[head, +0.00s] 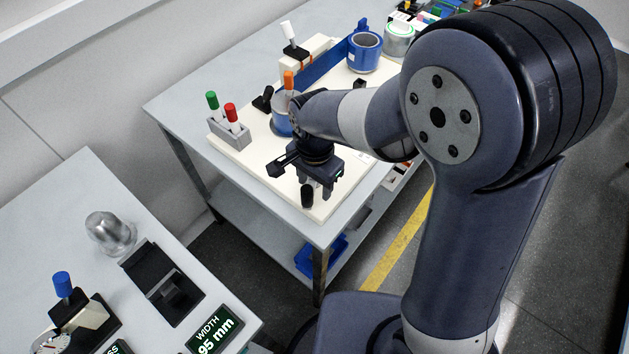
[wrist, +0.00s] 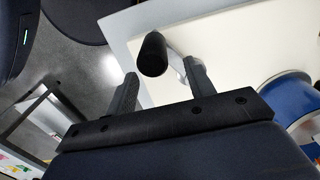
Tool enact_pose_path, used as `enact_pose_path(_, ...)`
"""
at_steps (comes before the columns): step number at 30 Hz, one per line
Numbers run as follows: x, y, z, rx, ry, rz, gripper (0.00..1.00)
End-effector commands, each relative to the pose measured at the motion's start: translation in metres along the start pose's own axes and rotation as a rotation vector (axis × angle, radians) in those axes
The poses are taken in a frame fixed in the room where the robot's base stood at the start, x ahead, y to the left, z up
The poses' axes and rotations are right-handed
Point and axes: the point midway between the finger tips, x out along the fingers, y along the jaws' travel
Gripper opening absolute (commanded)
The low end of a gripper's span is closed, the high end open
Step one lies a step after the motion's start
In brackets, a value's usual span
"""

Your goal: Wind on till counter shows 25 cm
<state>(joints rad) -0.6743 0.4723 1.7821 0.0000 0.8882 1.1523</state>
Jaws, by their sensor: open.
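A black handle (head: 307,196) stands at the front corner of a cream board (head: 225,148) on the far table. In the wrist view the handle (wrist: 152,55) shows just ahead of and between my fingertips, on a light metal arm (wrist: 174,62). My gripper (head: 318,188) is open above that corner; it also shows in the wrist view (wrist: 159,70). I cannot tell whether the handle touches a finger. A blue and grey reel (head: 281,127) on the board is partly hidden by my arm; a blue drum edge shows in the wrist view (wrist: 290,97). No readable centimetre counter is in view.
A blue roll (head: 364,52) is at the back. The near table carries a glass dome (head: 110,233), a black fixture (head: 162,284) and a display (head: 214,331) reading WIDTH 95 mm.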

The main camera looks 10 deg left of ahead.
Motion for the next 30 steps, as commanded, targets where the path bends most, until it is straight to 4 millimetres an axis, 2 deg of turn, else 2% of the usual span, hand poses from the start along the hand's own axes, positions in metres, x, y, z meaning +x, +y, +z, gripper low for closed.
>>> enact_pose_path(1,-0.01,0.0,0.0,0.0,0.0,-0.001,0.51)
enact_pose_path(3,-0.018,0.0,0.0,0.0,0.001,-0.001,0.51)
enact_pose_path(18,-0.067,0.0,0.0,0.0,0.001,-0.002,0.51)
enact_pose_path(30,-0.067,0.0,0.0,0.0,0.0,-0.001,0.51)
